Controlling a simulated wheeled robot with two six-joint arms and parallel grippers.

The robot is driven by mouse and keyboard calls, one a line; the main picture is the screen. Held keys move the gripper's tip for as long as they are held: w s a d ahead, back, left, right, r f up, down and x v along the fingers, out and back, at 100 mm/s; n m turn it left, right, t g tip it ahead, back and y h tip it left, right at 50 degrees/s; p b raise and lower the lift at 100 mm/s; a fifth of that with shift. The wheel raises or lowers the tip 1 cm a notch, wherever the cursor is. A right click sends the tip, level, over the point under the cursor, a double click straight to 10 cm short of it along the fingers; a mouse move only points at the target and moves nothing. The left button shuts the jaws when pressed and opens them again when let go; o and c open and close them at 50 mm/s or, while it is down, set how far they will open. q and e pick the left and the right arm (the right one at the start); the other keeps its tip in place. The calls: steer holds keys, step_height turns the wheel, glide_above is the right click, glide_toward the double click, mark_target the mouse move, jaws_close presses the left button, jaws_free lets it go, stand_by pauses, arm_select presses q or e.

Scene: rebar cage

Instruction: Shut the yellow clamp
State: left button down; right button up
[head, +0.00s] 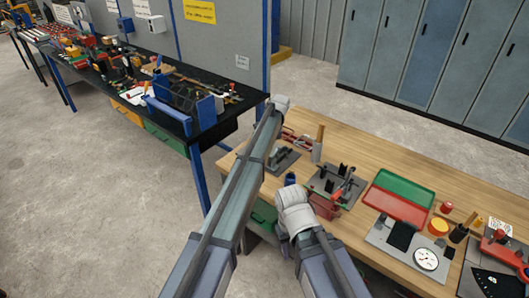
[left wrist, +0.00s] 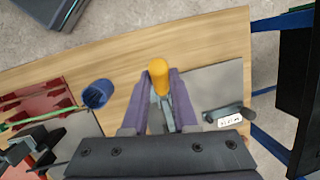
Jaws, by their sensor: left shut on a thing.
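The yellow clamp's handle (left wrist: 159,78) stands between the fingers of my left gripper (left wrist: 166,90) in the left wrist view. The gripper is shut on it. Below the yellow grip is a grey metal part, mostly hidden by the fingers and the gripper body. A grey plate (left wrist: 205,88) lies beside the clamp. In the head view my left arm covers the clamp and the gripper; part of a grey plate (head: 282,160) shows to the right of the arm. My right arm shows in the head view, but its gripper's fingers do not.
A blue cup (left wrist: 97,93) stands near the clamp, with a red rack (left wrist: 38,103) beyond it. A black bar with a label (left wrist: 228,119) is on the plate's other side. In the head view a red and green tray (head: 400,197) and a gauge (head: 426,259) lie further right.

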arm_select(q)
steer(key=c, duration=0.7)
jaws_free()
steer(key=shift+r, duration=0.1)
steer(key=p+v, duration=0.7)
steer(key=shift+d+r+p, duration=0.2)
steer(key=shift+r+p, duration=0.1)
